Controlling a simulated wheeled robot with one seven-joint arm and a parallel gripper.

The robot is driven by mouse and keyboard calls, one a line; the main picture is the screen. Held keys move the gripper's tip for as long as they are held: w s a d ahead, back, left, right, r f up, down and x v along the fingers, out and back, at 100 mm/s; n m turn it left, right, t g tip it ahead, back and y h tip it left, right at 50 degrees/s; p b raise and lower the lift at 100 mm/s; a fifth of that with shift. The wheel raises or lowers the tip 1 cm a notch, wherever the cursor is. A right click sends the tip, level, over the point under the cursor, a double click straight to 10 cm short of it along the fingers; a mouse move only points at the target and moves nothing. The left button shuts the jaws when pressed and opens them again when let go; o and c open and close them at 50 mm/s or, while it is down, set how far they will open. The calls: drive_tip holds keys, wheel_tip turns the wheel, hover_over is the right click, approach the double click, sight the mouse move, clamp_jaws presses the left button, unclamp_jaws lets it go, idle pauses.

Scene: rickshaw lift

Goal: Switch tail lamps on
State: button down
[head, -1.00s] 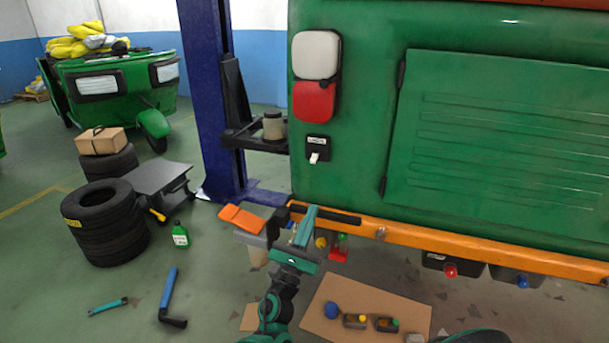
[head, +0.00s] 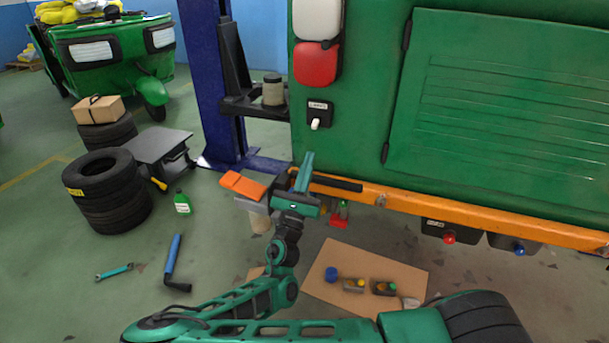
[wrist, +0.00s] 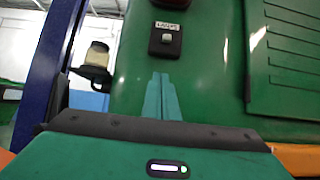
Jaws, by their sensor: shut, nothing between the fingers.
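A black switch plate (head: 318,114) with a white toggle (head: 315,124) and a small label sits on the green rear panel, below the white and red lamp unit (head: 317,62). The lamp shows no glow. My gripper (head: 307,160) is shut and empty, pointing up just below and left of the switch, apart from it. In the wrist view the closed fingertips (wrist: 160,80) lie below the switch plate (wrist: 165,39), whose white toggle (wrist: 167,38) is in clear view. The gap in depth is hard to tell.
The orange bumper bar (head: 400,204) with a black strip runs under the panel. A blue lift post (head: 222,80) with a black bracket holding a jar (head: 273,90) stands left. Tyres (head: 105,190), a cart and tools lie on the floor at left.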

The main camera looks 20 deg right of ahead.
sight(316, 123)
wheel_tip(316, 123, up, 6)
drive_tip(key=w+d, duration=0.1)
drive_tip(key=shift+w, duration=0.2)
drive_tip(key=shift+d+r, duration=0.1)
drive_tip(key=shift+d, duration=0.1)
